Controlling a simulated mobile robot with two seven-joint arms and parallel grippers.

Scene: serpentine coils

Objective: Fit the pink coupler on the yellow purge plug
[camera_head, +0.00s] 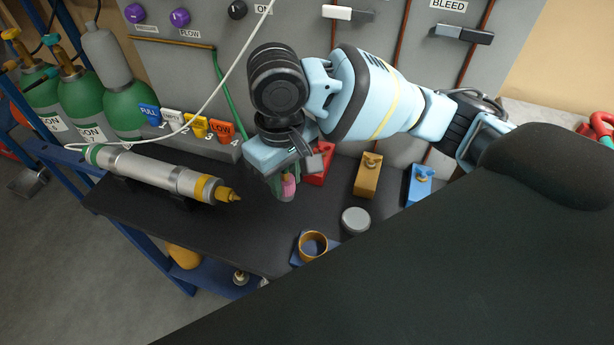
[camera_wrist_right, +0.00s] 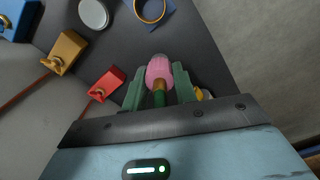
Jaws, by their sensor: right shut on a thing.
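My right gripper (camera_head: 284,188) is shut on the pink coupler (camera_head: 289,185) above the dark bench, left of the red block. In the right wrist view the pink coupler (camera_wrist_right: 159,70) sits between the green fingers of my right gripper (camera_wrist_right: 160,88), with brass and green parts behind it. The yellow purge plug, a yellow block (camera_head: 367,179) with a brass fitting on top, stands apart to the right of the gripper. It also shows in the right wrist view (camera_wrist_right: 66,50), at upper left. My left gripper is out of view.
A red block (camera_head: 320,168) and a blue block (camera_head: 420,188) with brass fittings flank the yellow one. A grey round lid (camera_head: 355,221) and a brass ring (camera_head: 313,243) lie nearer the front edge. A metal cylinder (camera_head: 150,172) lies at left. The panel stands behind.

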